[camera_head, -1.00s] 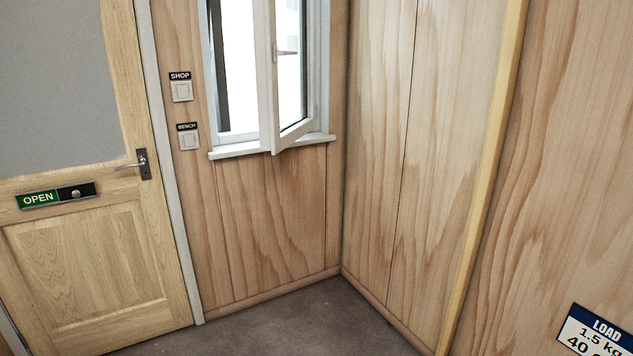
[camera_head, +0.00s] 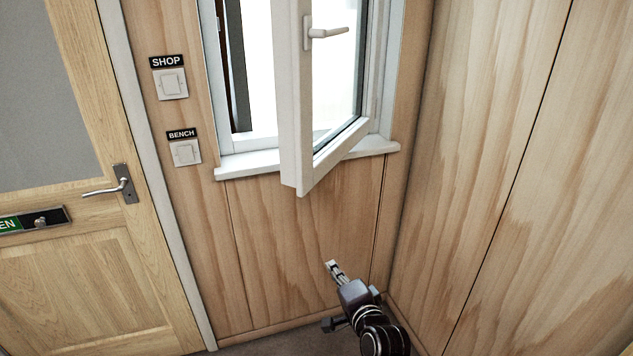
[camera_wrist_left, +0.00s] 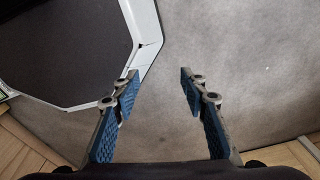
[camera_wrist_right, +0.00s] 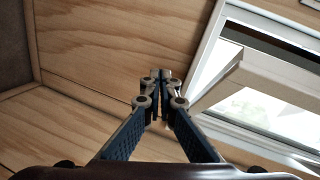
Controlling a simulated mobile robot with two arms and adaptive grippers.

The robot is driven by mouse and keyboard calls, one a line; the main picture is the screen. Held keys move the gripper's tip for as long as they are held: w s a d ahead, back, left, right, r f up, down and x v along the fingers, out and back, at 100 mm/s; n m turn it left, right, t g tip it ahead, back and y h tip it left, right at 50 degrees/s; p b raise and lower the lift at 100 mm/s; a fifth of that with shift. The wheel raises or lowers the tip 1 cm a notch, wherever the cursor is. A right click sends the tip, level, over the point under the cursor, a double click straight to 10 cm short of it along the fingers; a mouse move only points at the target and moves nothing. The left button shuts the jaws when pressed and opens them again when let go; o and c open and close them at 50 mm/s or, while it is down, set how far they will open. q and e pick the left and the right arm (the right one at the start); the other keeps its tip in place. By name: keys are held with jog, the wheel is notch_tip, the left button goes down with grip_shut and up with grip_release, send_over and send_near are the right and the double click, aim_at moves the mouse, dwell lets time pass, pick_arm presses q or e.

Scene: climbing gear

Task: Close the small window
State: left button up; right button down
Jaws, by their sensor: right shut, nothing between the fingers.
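The small window has a white sash (camera_head: 301,110) that stands open, swung inward into the room, with a white handle (camera_head: 328,32) on it. The white window frame (camera_head: 385,85) and sill (camera_head: 247,163) are set in the wood wall. My right gripper (camera_head: 333,266) is shut and empty, below the sash's lower corner and apart from it. In the right wrist view my right gripper (camera_wrist_right: 157,78) has its fingertips together, with the sash (camera_wrist_right: 255,72) to their right. My left gripper (camera_wrist_left: 160,80) is open and empty above a grey floor; the head view does not show it.
A wooden door (camera_head: 85,265) with a lever handle (camera_head: 112,188) stands at left. Two switches, SHOP (camera_head: 171,84) and BENCH (camera_head: 185,152), are on the wall between door and window. A wood side wall (camera_head: 500,150) closes off the right. A white-edged dark object (camera_wrist_left: 148,45) lies below my left gripper.

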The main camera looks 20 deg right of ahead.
aim_at(311, 181)
notch_tip(311, 181, up, 16)
jog(key=w+d+m+t+p, duration=0.1)
jog(key=w+d+m+t, duration=0.1)
jog(key=m+t, duration=0.1)
jog(key=shift+h, duration=0.3)
jog(key=w+a+p, duration=0.1)
jog(key=w, duration=0.3)
jog(key=w+a+p, duration=0.1)
jog(key=w, duration=0.2)
jog(key=w+p, duration=0.1)
jog(key=w, duration=0.3)
jog(key=shift+w+a+f, duration=0.2)
jog(key=shift+w+a, duration=0.15)
jog(key=shift+a, duration=0.05)
pick_arm(q)
notch_tip(311, 181, up, 5)
jog(key=shift+f, duration=0.1)
jog(key=shift+a, duration=0.1)
